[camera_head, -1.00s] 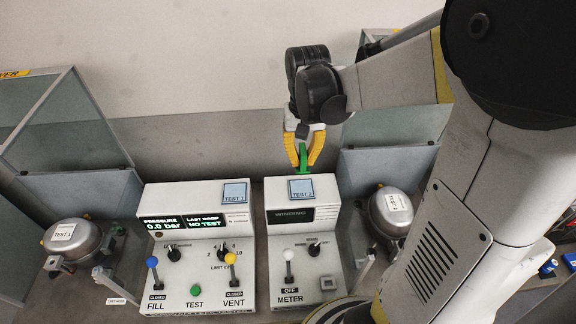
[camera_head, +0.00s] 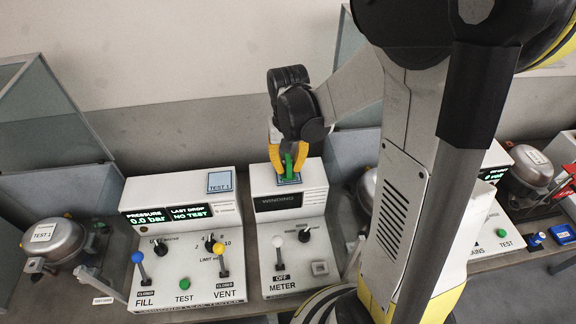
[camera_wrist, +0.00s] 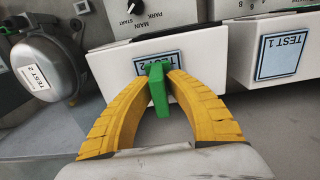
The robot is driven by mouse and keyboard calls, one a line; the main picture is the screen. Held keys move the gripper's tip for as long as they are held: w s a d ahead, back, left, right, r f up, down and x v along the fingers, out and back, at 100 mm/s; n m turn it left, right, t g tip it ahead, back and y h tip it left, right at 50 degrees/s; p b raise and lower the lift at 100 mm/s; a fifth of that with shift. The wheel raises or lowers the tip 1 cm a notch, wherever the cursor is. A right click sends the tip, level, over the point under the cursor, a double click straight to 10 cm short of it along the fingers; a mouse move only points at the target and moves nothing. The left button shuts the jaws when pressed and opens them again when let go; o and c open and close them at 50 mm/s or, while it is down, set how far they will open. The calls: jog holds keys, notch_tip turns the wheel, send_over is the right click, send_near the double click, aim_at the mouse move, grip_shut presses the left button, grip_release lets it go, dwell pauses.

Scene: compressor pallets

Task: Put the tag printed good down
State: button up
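My gripper (camera_head: 288,165) has yellow fingers and is shut on a green tag (camera_wrist: 158,90). The tag also shows between the fingertips in the head view (camera_head: 289,170). No print on it can be read. The gripper points down over the top of the winding meter (camera_head: 312,224), right at the pale blue TEST 2 plate (camera_wrist: 172,56). The tag covers part of that plate; whether it touches the plate I cannot tell.
A leak tester (camera_head: 180,255) with the TEST 1 plate (camera_head: 220,182) stands left of the meter. A compressor marked TEST 1 (camera_head: 58,243) is at the far left. A compressor marked TEST 2 (camera_wrist: 45,62) is beside the meter. Levers stand up from both panels.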

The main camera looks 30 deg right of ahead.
aim_at(288, 158)
jog(key=shift+o, duration=0.6)
jog(key=shift+r, duration=0.1)
jog(key=shift+r+p, duration=0.25)
jog(key=shift+p, duration=0.05)
notch_tip(288, 158, up, 11)
jog(key=p, duration=0.2)
jog(key=shift+p, duration=0.35)
jog(key=shift+s+a+r, duration=0.15)
jog(key=shift+a+r, duration=0.05)
jog(key=shift+r, duration=0.4)
jog(key=s+a+r+n+t, duration=0.4)
jog(key=s+a+t, duration=0.3)
jog(key=s+a, duration=0.1)
jog(key=shift+s+a+r+n, duration=0.15)
jog(key=shift+s+a+n, duration=0.15)
jog(key=shift+s+a, duration=0.1)
